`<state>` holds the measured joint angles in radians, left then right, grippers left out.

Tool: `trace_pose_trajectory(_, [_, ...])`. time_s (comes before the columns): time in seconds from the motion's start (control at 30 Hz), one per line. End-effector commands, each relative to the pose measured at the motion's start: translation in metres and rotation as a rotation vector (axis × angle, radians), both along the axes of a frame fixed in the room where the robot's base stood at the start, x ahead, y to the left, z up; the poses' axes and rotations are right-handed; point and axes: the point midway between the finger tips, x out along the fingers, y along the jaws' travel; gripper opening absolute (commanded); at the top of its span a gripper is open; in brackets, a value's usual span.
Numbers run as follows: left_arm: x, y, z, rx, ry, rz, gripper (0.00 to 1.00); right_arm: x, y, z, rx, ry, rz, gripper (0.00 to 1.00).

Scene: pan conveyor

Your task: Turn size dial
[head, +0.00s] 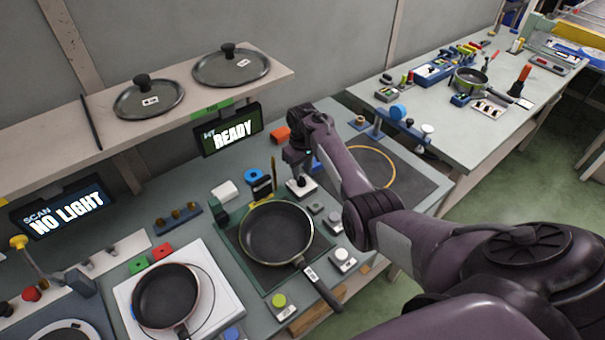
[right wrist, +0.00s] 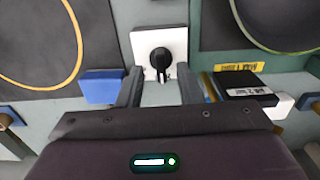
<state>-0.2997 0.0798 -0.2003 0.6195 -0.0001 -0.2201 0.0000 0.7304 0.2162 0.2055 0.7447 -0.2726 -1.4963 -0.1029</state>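The dial (right wrist: 161,58), a black round knob with a pointer on a white square plate, shows at the top centre of the right wrist view. In the head view the dial's white base (head: 301,188) is partly covered by my right gripper (head: 298,168), which hangs just over it. In the right wrist view my right gripper (right wrist: 159,88) is open, with one finger on each side of the dial's lower part. I cannot tell whether the fingers touch the knob. Which way the dial is set is not clear. My left gripper is out of view.
A large pan (head: 277,232) sits on a dark mat beside the dial. A smaller pan (head: 166,296) is at front left. A blue block (right wrist: 101,86) and a black box (right wrist: 243,86) flank the gripper. Two lids (head: 148,98) rest on the shelf above.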

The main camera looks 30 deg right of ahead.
Motion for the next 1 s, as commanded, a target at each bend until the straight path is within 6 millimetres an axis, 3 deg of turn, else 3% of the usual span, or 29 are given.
trace_pose_trajectory(0.1, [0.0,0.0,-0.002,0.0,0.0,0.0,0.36,0.001,0.001,0.022,0.0,-0.005,0.001,0.33])
trace_pose_trajectory(0.33, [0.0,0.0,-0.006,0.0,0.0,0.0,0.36,0.001,0.0,0.049,0.0,-0.003,0.0,0.33])
trace_pose_trajectory(1.0, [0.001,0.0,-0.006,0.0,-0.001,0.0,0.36,0.0,0.0,0.054,0.0,0.0,0.0,0.33])
